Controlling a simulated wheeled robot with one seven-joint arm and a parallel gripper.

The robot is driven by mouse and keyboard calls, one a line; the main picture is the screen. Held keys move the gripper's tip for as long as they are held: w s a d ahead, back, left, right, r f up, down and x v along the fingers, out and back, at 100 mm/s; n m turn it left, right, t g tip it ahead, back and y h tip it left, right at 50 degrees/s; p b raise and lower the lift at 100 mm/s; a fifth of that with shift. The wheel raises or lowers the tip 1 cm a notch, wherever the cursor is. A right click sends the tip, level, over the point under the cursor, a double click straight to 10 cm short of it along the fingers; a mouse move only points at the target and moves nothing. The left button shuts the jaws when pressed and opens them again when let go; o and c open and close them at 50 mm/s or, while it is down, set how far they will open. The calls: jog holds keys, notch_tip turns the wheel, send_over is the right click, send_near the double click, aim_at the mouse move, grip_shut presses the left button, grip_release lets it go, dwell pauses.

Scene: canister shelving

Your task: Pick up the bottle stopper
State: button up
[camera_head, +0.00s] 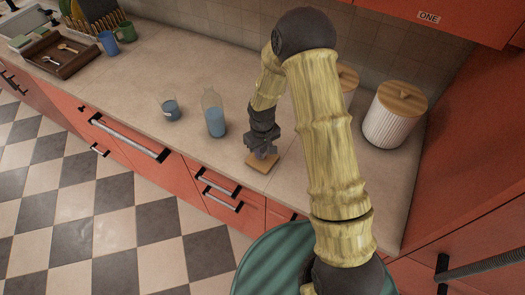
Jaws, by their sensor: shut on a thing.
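My gripper (262,149) points down over a small square tan wooden piece (258,166) near the front edge of the counter. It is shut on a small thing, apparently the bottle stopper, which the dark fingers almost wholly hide. I cannot tell whether the held thing still touches the wooden piece. A clear glass bottle (214,121) with blue liquid stands upright to the left of my gripper. I see no stopper in its neck.
A glass (170,108) with blue liquid stands left of the bottle. White ribbed canisters with wooden lids, one in clear view (391,119), stand at the back right, partly behind my arm. A wooden tray (75,64) and mugs are far left. The counter (130,75) between is clear.

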aim_at(262, 149)
jog(key=shift+r, duration=0.1)
notch_tip(262, 149, up, 10)
jog(key=b, duration=0.2)
jog(key=shift+b, duration=0.35)
dwell(0.4)
